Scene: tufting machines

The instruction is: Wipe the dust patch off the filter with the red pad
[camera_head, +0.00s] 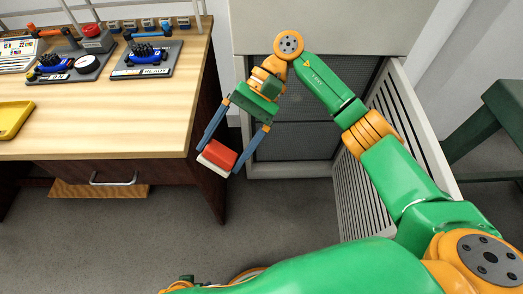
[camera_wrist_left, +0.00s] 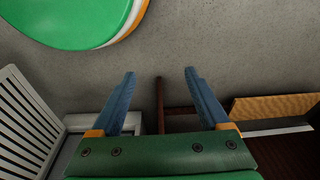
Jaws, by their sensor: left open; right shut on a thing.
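My right gripper (camera_head: 219,158) is shut on the red pad (camera_head: 221,152), which has a pale underside. It holds the pad tilted in the air, beside the right edge of the workbench and left of the open cabinet. The filter seems to be the dark grey panel (camera_head: 300,142) inside the cabinet opening, partly covered by my right arm. I cannot make out a dust patch on it. In the left wrist view, my left gripper (camera_wrist_left: 160,74) is open with nothing between its fingers, above the floor.
The cabinet's slatted door (camera_head: 352,190) stands open at the right. The wooden workbench (camera_head: 130,130) at the left carries a yellow tray (camera_head: 14,118) and small machine parts on dark plates (camera_head: 146,66). A dark green stool (camera_head: 490,125) stands far right. Grey floor (camera_head: 110,235) is clear in front.

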